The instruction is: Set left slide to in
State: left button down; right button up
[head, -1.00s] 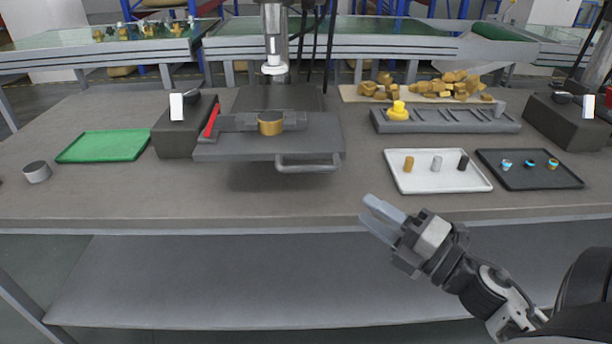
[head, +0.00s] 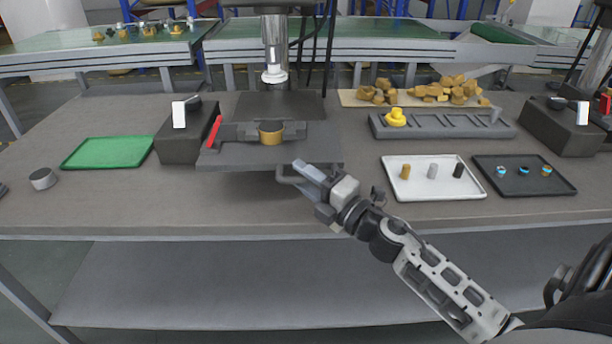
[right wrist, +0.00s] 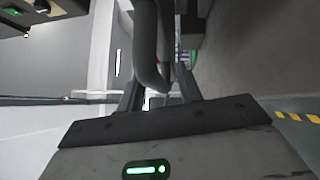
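The left slide (head: 225,157) is a dark grey plate under the press column, sticking out toward me, with a brass ring (head: 271,133) in its grey fixture. Its bar handle (head: 283,174) hangs at the front edge, partly hidden by my right gripper. My right gripper (head: 301,173) is at the right part of the handle. In the right wrist view the handle (right wrist: 149,45) runs between the two fingers, which stand apart on either side of it. I cannot tell whether either finger touches it. My left gripper is not in view.
A dark box with a white-tipped lever (head: 183,140) and a red lever (head: 214,131) stand left of the slide. A green tray (head: 108,152) lies further left. A white tray (head: 447,193), a black tray (head: 551,187) and a slotted grey rack (head: 440,126) lie to the right.

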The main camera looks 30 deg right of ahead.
grip_shut()
jog(key=shift+w, duration=0.1)
